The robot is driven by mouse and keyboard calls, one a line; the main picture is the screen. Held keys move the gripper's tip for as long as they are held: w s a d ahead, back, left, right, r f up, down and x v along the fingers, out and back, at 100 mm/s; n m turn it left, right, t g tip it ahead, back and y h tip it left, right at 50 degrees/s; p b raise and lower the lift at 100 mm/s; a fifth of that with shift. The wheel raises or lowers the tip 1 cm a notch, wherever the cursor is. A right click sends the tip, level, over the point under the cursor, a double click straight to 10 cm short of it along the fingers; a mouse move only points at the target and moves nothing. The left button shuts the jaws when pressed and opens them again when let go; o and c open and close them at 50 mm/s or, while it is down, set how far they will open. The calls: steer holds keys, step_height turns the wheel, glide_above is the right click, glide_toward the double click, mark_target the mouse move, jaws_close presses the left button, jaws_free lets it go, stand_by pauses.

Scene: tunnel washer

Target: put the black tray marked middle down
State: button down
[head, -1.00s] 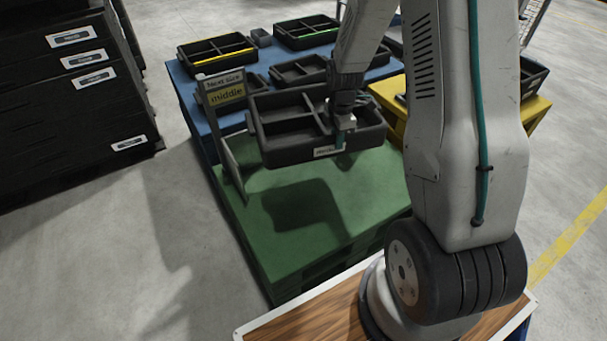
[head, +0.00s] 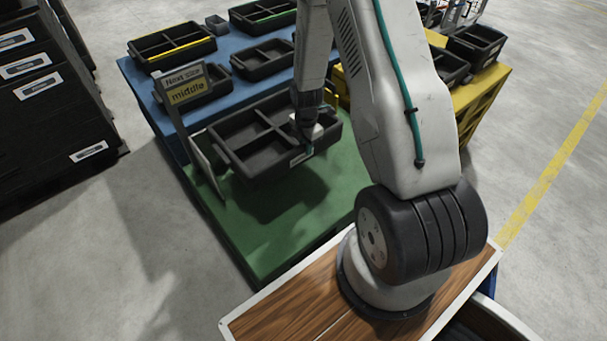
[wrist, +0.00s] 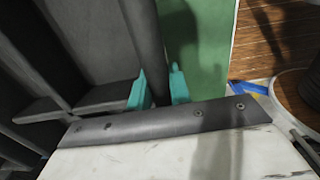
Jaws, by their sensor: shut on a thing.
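The black tray (head: 258,167) has several compartments and a small pale label on its near wall. My gripper (head: 309,147) is shut on that near wall, toward its right part. The tray hangs above the green pallet (head: 250,240), apart from it, with its shadow on the green top. In the wrist view my gripper (wrist: 160,90) has its teal fingertips on either side of the tray's dark wall (wrist: 148,35). A sign (head: 185,88) reading "middle" stands at the green pallet's left edge. The tray's underside is hidden.
Behind is a blue pallet (head: 210,104) with several black trays, one with a yellow strip (head: 172,45) and one with a green strip (head: 262,17). A yellow pallet (head: 490,85) with trays stands right. Stacked black crates (head: 50,110) stand left. The green top is otherwise clear.

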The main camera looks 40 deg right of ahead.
step_height(320, 180, down, 16)
steer(key=shift+r, duration=0.15)
stand_by(0.4)
steer(key=c, duration=1.3)
jaws_free()
steer(key=shift+c, duration=0.2)
steer(key=shift+o, duration=0.3)
